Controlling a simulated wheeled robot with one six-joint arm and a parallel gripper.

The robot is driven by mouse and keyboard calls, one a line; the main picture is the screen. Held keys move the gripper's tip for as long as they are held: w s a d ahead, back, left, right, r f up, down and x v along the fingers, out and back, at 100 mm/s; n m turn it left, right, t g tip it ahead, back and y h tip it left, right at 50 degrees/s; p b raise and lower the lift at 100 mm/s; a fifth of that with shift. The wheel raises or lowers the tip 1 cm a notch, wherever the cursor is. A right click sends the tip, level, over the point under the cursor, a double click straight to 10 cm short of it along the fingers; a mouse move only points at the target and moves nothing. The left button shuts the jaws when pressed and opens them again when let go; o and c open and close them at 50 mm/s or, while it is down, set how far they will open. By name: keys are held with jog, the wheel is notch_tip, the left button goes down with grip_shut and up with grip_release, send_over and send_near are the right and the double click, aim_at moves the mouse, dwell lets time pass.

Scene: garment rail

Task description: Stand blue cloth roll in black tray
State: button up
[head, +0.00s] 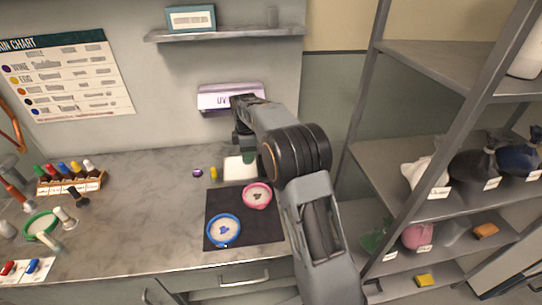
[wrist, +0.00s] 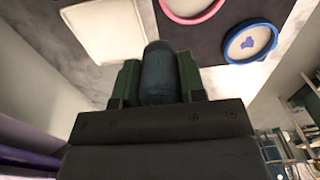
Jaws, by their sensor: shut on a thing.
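My gripper (wrist: 160,85) is shut on a dark blue-grey rounded cylinder, which looks like the blue cloth roll (wrist: 160,72). The roll sits upright in the picture between the green fingers, and its lower part is hidden by the gripper. In the head view my gripper (head: 247,157) is at the back of the counter by the white square pad (head: 240,168); the roll is hidden there. I cannot make out a black tray for certain. A flat black mat (head: 269,229) lies on the counter in front of the pad.
A pink hoop (head: 257,196) and a blue hoop (head: 224,231) lie on the mat. A yellow spool (head: 214,173) and a purple one (head: 197,173) stand left of the pad. A UV box (head: 230,97) hangs on the wall. A grey shelf rack (head: 440,155) stands right.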

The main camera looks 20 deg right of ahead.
jog(key=w+d+f+p, duration=0.1)
jog(key=d+f, duration=0.1)
jog(key=d, duration=0.2)
jog(key=w+d+f+p, duration=0.1)
jog(key=w+d+f, duration=0.1)
jog(key=d+f, duration=0.1)
jog(key=w+d+f+p, duration=0.2)
jog(key=d+f, duration=0.1)
jog(key=d, duration=0.2)
jog(key=shift+d+f, duration=0.1)
jog(key=shift+f, duration=0.05)
jog(key=shift+w+d+f, duration=0.15)
jog(key=shift+d+f, duration=0.35)
jog(key=shift+f, duration=0.2)
jog(key=shift+d+f+p, duration=0.1)
jog(key=shift+f+p, duration=0.25)
jog(key=shift+f, duration=1.25)
jog(key=shift+f, duration=0.1)
jog(key=shift+f, duration=0.15)
jog(key=o, duration=1)
jog(key=shift+c, duration=0.2)
